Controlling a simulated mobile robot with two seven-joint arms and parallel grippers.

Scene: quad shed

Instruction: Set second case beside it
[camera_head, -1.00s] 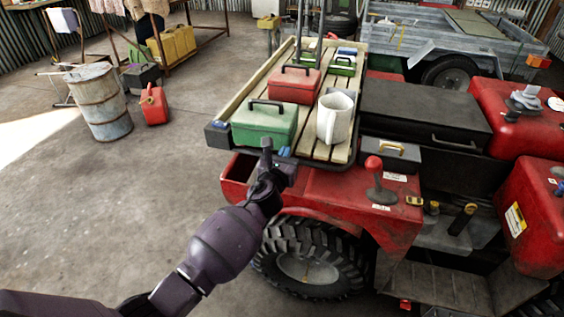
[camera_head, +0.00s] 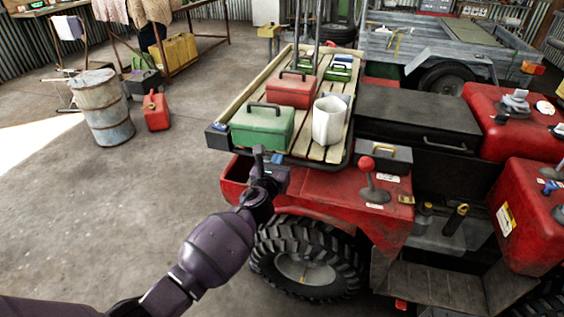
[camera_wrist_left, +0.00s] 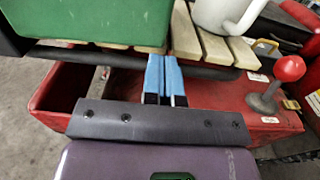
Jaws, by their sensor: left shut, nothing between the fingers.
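A green case (camera_head: 262,126) with a dark handle stands at the near end of the slatted wooden rack (camera_head: 322,152) on the red quad. A red case (camera_head: 293,88) stands just behind it on the rack. Smaller green cases (camera_head: 338,73) sit farther back. My left gripper (camera_head: 268,155) is shut and empty, just in front of the green case at the rack's near edge. In the left wrist view its blue fingertips (camera_wrist_left: 164,78) are together, close below the green case (camera_wrist_left: 90,20). My right gripper is not in view.
A white mug (camera_head: 328,122) stands on the rack right of the green case, and it also shows in the left wrist view (camera_wrist_left: 225,12). A red-knobbed lever (camera_head: 368,180) rises from the quad (camera_head: 340,195). A barrel (camera_head: 103,108) and red can (camera_head: 156,111) stand left on open floor.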

